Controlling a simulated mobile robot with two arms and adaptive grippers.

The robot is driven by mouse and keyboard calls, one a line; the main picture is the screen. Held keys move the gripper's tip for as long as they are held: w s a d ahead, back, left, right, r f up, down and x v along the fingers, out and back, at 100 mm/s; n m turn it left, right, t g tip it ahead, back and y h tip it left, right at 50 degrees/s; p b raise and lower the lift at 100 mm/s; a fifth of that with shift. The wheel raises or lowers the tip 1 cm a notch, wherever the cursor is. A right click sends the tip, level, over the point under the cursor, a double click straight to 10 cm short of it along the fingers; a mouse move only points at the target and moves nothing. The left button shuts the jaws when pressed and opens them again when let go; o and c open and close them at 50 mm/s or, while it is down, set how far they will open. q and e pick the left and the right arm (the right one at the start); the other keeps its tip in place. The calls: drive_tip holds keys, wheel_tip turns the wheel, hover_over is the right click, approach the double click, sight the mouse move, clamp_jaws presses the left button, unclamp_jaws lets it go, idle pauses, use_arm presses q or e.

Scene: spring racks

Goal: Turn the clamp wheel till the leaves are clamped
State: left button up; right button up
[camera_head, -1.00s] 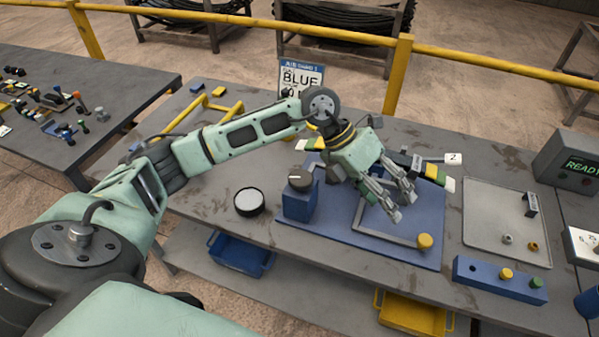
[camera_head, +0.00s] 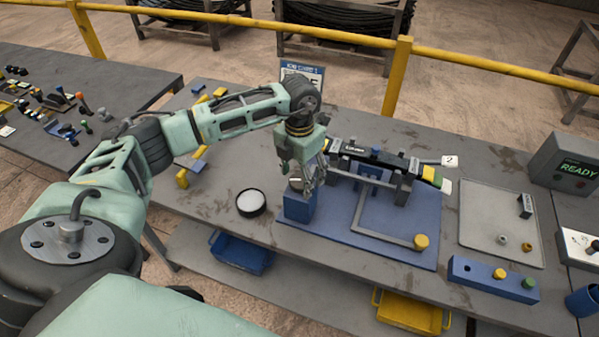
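The clamp wheel (camera_head: 295,184) is a dark round knob on top of a blue block (camera_head: 299,207) at the left of the blue fixture plate (camera_head: 385,225). My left gripper (camera_head: 309,190) points down at the wheel and hides most of it. I cannot tell whether its fingers touch the wheel or how far apart they are. The leaves (camera_head: 375,156) lie as a long dark stack across the fixture, with yellow and green pieces at the right end beside a "2" tag. A bent grey lever (camera_head: 375,236) with a yellow knob (camera_head: 420,241) lies in front. My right gripper is not in view.
A round white-topped black disc (camera_head: 250,202) sits left of the block. A grey tray (camera_head: 500,222) with small parts and a blue button bar (camera_head: 494,280) are at the right. A box (camera_head: 567,165) reads "READY". A blue card stands behind my arm.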

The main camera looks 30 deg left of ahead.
use_arm(q)
drive_tip(key=shift+f, duration=0.3)
drive_tip(key=c, duration=1.1)
drive_tip(key=shift+f+m+b, duration=0.15)
drive_tip(key=shift+m+b, duration=0.65)
drive_tip(key=shift+b, duration=0.35)
drive_tip(key=m+b, duration=0.4)
drive_tip(key=shift+w, duration=0.15)
drive_tip(key=m+b, duration=0.2)
drive_tip(key=m, duration=0.1)
drive_tip(key=shift+r+m+b, duration=0.25)
drive_tip(key=shift+m+b, duration=0.5)
drive_tip(key=shift+m, duration=0.25)
drive_tip(key=shift+w, duration=0.1)
